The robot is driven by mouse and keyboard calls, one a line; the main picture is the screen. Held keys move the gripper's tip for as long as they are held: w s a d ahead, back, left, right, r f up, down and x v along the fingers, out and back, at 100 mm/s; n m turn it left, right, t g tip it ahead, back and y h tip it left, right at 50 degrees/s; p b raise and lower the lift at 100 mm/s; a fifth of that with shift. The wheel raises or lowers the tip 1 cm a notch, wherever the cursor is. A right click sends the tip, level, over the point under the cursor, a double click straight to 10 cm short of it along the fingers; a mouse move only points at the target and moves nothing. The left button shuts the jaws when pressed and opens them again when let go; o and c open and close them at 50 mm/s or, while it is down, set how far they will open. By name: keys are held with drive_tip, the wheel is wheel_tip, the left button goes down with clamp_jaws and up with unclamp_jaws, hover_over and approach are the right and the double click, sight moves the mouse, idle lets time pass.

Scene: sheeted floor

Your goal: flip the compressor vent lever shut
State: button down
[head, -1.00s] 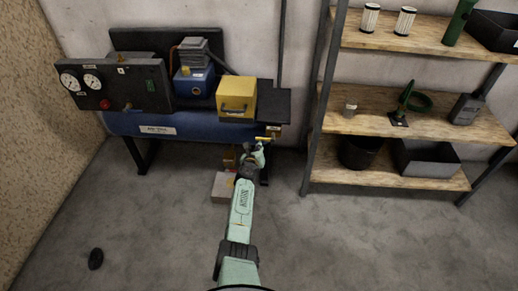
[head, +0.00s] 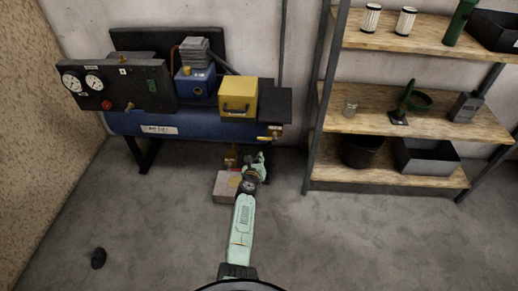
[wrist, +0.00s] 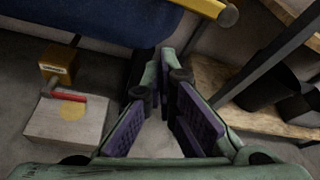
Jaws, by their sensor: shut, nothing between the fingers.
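The compressor's long blue tank (head: 170,124) stands against the back wall. A yellow lever (head: 268,138) sits low at the tank's right end. In the wrist view, a yellow bar with a grey rounded end (wrist: 205,8) crosses the top edge, apart from my fingers; its base is out of view. My gripper (head: 258,160) is just below the lever in the head view. In the wrist view my gripper (wrist: 163,58) is shut and empty, its purple-padded fingers converging at the tips. The head view is too small to tell the lever's exact angle.
A pale box (head: 226,187) and a small yellow-brown box (head: 231,157) stand on the floor left of my gripper. A red-handled item (wrist: 62,95) lies on the pale box. A shelf rack (head: 385,178) stands at right. A yellow case (head: 238,96) sits above the tank.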

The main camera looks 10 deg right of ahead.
drive_tip(key=shift+d+p+v, duration=0.15)
drive_tip(key=shift+p+v, duration=0.4)
drive_tip(key=shift+v, duration=0.6)
drive_tip(key=shift+d+p+v, duration=0.1)
drive_tip(key=shift+p+v, duration=0.4)
drive_tip(key=shift+v, duration=0.7)
drive_tip(key=shift+s+f, duration=0.15)
